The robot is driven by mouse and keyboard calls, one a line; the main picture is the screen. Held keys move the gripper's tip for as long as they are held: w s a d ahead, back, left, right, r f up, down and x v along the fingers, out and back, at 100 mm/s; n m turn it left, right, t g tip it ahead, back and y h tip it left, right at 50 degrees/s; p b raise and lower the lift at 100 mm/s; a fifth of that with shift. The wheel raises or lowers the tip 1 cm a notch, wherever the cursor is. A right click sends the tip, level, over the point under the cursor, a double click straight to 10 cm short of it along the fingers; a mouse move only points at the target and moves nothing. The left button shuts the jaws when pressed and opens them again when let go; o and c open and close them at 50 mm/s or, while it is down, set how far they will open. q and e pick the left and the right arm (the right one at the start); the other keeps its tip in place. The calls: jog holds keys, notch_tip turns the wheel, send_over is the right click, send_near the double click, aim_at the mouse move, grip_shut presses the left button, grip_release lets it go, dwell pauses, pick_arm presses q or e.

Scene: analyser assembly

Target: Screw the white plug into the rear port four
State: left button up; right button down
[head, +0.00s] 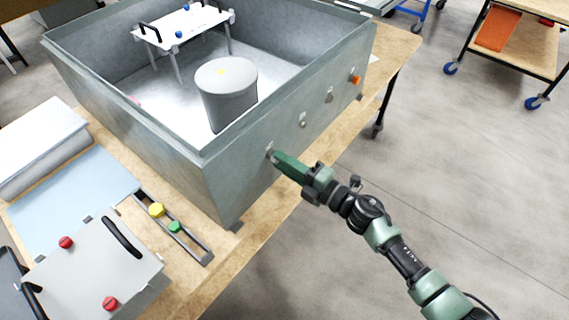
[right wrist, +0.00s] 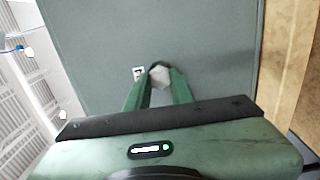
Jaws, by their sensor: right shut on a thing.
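The white plug (right wrist: 159,76) shows in the right wrist view as a pale hexagonal head against the grey-green wall of the analyser box. My right gripper (right wrist: 160,84) is shut on it, one green finger on each side. In the head view my right gripper (head: 276,157) reaches in from the lower right and its fingertips meet the box's outer wall (head: 241,180) near its lower left end. There the plug is mostly hidden by the fingers. Its thread and the port behind it are hidden. A small label (right wrist: 138,73) with a dark mark sits beside the plug. My left gripper is not seen.
Further along the same wall are two pale fittings (head: 302,120) (head: 329,95) and an orange one (head: 355,79). A grey cylinder (head: 228,100) stands inside the open box. A rack with yellow and green caps (head: 174,227) lies on the bench.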

jog(key=shift+r, duration=0.1)
jog(key=m+p, duration=1.1)
jog(key=m, duration=1.3)
jog(key=shift+w+r+h, duration=0.1)
jog(key=shift+h, duration=0.2)
jog(key=c, duration=1.3)
grip_release()
jog(key=shift+c, duration=0.2)
